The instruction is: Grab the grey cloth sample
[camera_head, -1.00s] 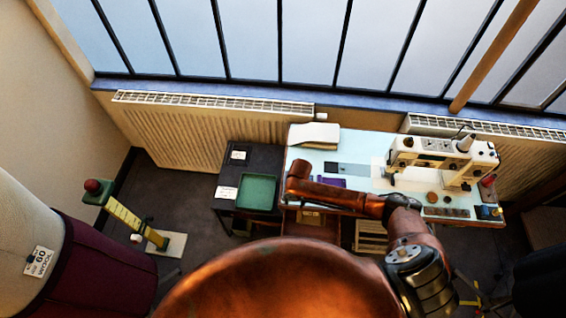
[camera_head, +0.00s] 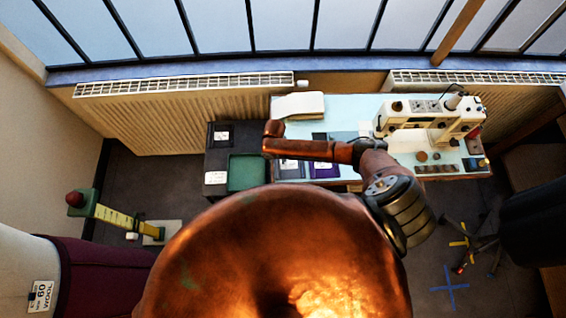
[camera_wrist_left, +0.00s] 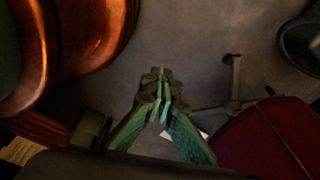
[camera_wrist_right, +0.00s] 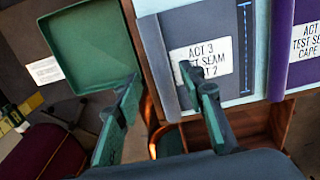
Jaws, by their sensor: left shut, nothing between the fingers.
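A grey cloth sample (camera_wrist_right: 238,84) with a white label reading "ACT 3 TEST SEAM" lies near the table edge in the right wrist view. In the head view its label (camera_head: 290,164) shows just below my right forearm, which hides part of the cloth. My right gripper (camera_wrist_right: 158,80) is open and empty; its right fingertip overlaps the label's left part and its left one is over the green tray's side. I cannot tell its height above the cloth. My left gripper (camera_wrist_left: 160,80) is shut and empty, over the floor, away from the table.
A purple labelled cloth (camera_wrist_right: 303,45) lies right of the grey one. A green tray (camera_wrist_right: 88,48) sits left of the table on a dark stand (camera_head: 219,161). A sewing machine (camera_head: 425,115) stands on the table's right. A notebook-like white stack (camera_head: 298,105) lies at the back left.

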